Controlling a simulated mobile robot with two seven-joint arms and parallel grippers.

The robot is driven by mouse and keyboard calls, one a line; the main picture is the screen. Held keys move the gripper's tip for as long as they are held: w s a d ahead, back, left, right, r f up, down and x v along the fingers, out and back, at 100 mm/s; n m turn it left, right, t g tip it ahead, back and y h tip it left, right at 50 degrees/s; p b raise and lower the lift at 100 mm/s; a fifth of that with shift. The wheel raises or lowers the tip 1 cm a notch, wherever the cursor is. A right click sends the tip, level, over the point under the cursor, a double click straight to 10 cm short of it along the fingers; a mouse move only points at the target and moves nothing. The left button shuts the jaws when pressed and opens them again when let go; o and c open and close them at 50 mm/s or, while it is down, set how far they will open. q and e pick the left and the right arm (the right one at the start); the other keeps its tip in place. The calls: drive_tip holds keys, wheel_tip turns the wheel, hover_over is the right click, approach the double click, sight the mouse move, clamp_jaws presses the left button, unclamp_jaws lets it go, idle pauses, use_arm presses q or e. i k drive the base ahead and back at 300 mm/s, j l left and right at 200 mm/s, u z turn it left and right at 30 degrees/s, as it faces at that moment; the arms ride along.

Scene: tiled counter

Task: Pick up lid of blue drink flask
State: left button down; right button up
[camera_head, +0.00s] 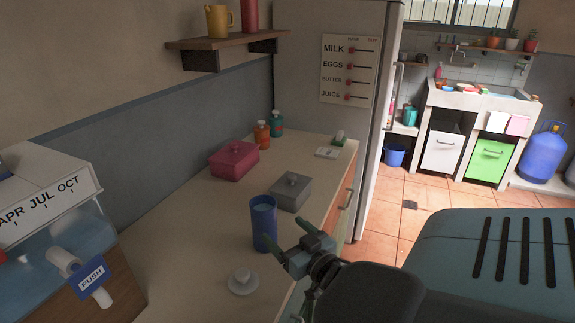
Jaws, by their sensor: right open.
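The blue drink flask (264,226) stands upright on the counter (190,235), with its top open. A pale round lid with a knob (242,280) lies flat on the counter in front of the flask, a little to its left. My right gripper (288,246) is open and empty, just to the right of the flask and to the upper right of the lid. I cannot tell whether it touches the flask. My left gripper is not in view.
A grey lidded box (290,192) and a pink lidded box (233,160) sit behind the flask. Small bottles (262,135) stand at the back. A dispenser (70,235) stands at the left. The counter left of the lid is clear.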

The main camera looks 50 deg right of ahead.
sight(244, 282)
drive_tip(key=z, duration=1.35)
